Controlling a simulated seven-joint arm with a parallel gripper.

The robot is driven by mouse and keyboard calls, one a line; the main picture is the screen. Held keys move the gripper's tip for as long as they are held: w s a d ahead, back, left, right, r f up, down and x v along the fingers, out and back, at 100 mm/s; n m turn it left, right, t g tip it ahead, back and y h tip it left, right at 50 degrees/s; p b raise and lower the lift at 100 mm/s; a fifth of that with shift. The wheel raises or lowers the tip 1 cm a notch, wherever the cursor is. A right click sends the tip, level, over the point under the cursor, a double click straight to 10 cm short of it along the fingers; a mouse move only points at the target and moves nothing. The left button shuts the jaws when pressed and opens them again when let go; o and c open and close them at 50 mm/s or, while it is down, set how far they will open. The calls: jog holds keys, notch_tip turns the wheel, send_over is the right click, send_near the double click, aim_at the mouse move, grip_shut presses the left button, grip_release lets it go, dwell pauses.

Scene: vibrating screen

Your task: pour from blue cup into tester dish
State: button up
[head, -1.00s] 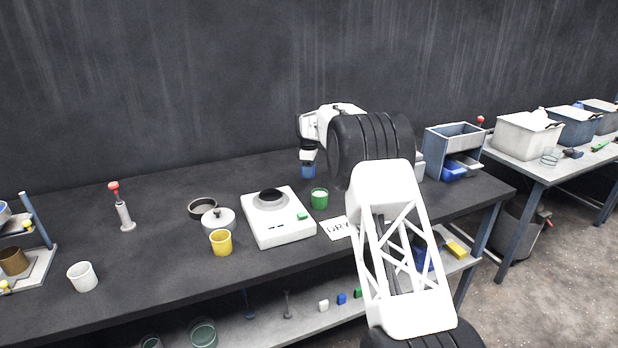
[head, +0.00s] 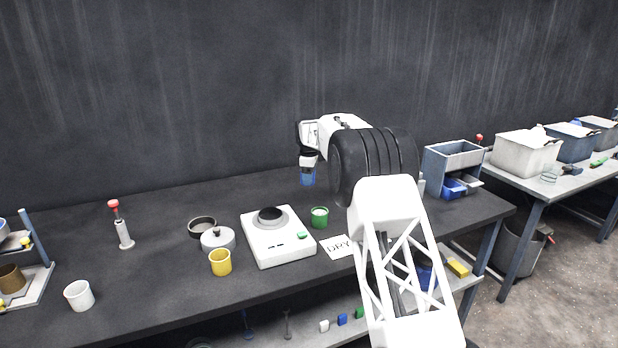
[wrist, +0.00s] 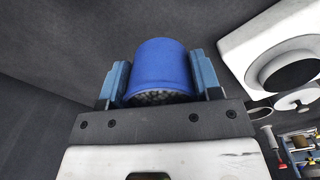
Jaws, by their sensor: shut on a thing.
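My gripper (wrist: 162,80) is shut on the blue cup (wrist: 162,62), with one finger on each side of it. Grey grains show at the cup's mouth in the wrist view. In the head view the blue cup (head: 308,176) hangs below my gripper (head: 309,165), raised above the table behind the green cup. The tester (head: 278,238) is a white box with a dark round dish (head: 270,216) on top, left of and nearer than the blue cup. The tester also shows at the upper right of the wrist view (wrist: 240,50).
A green cup (head: 319,218) stands right of the tester, by a card reading DRY (head: 338,247). A yellow cup (head: 220,263), a lid (head: 218,240) and a black pan (head: 202,228) are to its left. A blue-grey rack (head: 452,165) stands at the right end.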

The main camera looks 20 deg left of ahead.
jog(key=shift+s+a+n, duration=0.25)
jog(key=shift+s+n, duration=0.05)
jog(key=shift+s, duration=0.35)
jog(key=s+n, duration=0.1)
jog(key=s, duration=0.3)
jog(key=s+a+n, duration=0.1)
jog(key=s+n, duration=0.1)
jog(key=s, duration=0.2)
jog(key=s+a+n, duration=0.1)
jog(key=s+n, duration=0.1)
jog(key=s, duration=0.2)
jog(key=shift+s+a+f, duration=0.2)
jog(key=shift+s+a, duration=0.05)
jog(key=shift+s, duration=0.05)
jog(key=shift+s+a+r+t, duration=0.1)
jog(key=shift+s+t, duration=0.25)
jog(key=shift+t, duration=0.05)
jog(key=shift+s+a+r+t+h, duration=0.25)
jog(key=shift+s+t, duration=0.25)
jog(key=shift+t, duration=0.25)
jog(key=shift+s+a+r+t+h, duration=0.15)
jog(key=shift+s+t+h, duration=0.2)
jog(key=shift+s+t, duration=0.3)
jog(key=shift+s+a+r+t+h, duration=0.1)
jog(key=shift+s+a+t+h, duration=0.2)
jog(key=shift+t, duration=0.5)
jog(key=shift+s+d, duration=0.1)
